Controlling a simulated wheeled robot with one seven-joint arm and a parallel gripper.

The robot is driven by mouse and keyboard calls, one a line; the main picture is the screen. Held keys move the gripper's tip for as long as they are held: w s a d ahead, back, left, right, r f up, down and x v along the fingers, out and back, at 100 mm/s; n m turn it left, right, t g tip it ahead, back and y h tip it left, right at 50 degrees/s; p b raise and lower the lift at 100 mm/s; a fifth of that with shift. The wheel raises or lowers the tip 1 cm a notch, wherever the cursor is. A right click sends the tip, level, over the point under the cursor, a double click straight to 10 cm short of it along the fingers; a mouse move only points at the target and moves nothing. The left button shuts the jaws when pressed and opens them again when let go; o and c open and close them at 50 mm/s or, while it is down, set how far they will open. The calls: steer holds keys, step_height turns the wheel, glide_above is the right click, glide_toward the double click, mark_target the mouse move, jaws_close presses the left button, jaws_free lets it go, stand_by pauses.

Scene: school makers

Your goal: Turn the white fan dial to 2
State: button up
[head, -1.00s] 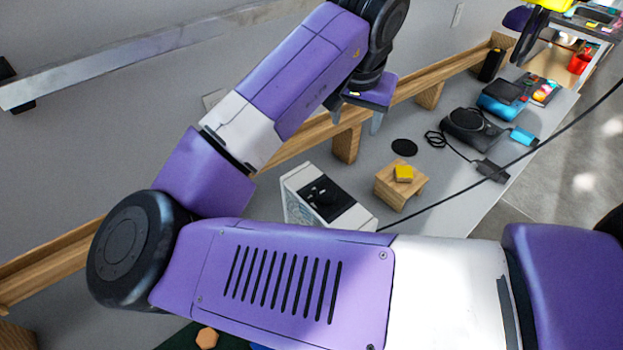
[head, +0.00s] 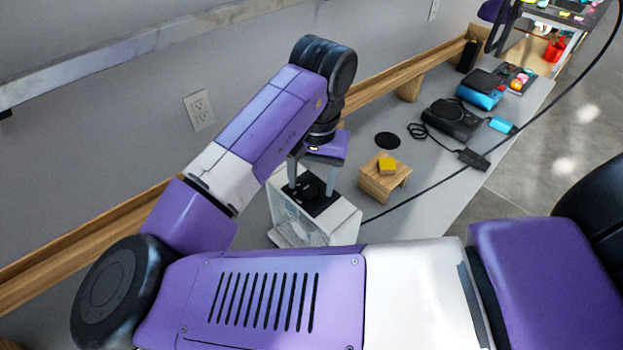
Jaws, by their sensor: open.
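The white fan (head: 341,222) is a box on the bench with a grille on its front and a black panel on top. The black dial (head: 309,187) sits on that panel, and its setting is too small to read. My gripper (head: 311,189) is open and points down, with one finger on each side of the dial. I cannot tell whether the fingers touch it.
A black device (head: 452,118) with a cable is farther right. A wooden rail (head: 380,92) runs along the wall.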

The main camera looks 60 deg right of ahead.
steer(key=shift+f, duration=0.25)
steer(key=shift+c, duration=0.2)
jaws_close()
